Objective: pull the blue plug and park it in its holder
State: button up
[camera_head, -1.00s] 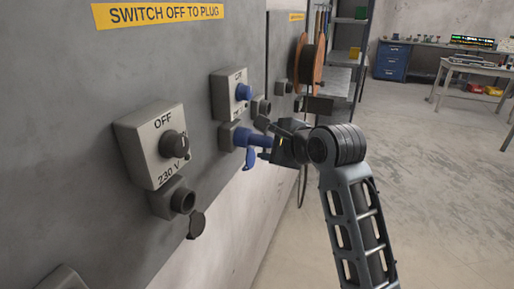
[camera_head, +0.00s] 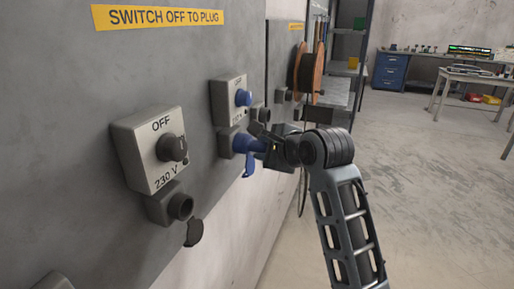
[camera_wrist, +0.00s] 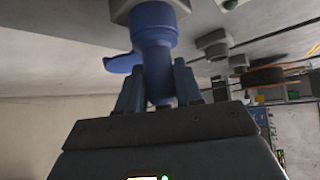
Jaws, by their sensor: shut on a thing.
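The blue plug (camera_head: 246,144) is at the grey socket (camera_head: 226,141) below the switch box with the blue knob (camera_head: 243,97). Its front end meets the socket; I cannot tell how deep it sits. A blue flap (camera_head: 248,166) hangs below it. My gripper (camera_head: 266,146) is shut on the rear of the plug. In the wrist view the plug (camera_wrist: 154,50) stands between my two fingers (camera_wrist: 157,85), its wide collar against the grey socket (camera_wrist: 125,12). I cannot make out a holder for the plug.
A switch box marked OFF and 230 V (camera_head: 150,150) is nearer on the wall, with a grey socket (camera_head: 172,204) and an open black cap (camera_head: 194,233) below. A cable reel (camera_head: 309,72) and shelf (camera_head: 345,70) stand beyond.

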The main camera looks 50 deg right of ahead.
grip_shut()
jog(key=shift+d+r+p, duration=0.15)
jog(key=shift+r+p, duration=0.05)
jog(key=shift+p, duration=0.2)
dwell(0.8)
jog(key=shift+f, duration=0.3)
dwell(0.5)
jog(key=shift+r+p, duration=0.2)
jog(key=shift+p, duration=0.5)
dwell(0.4)
jog(key=shift+f, duration=0.1)
dwell(0.6)
jog(key=shift+p, duration=0.5)
dwell(0.5)
jog(key=shift+p, duration=0.35)
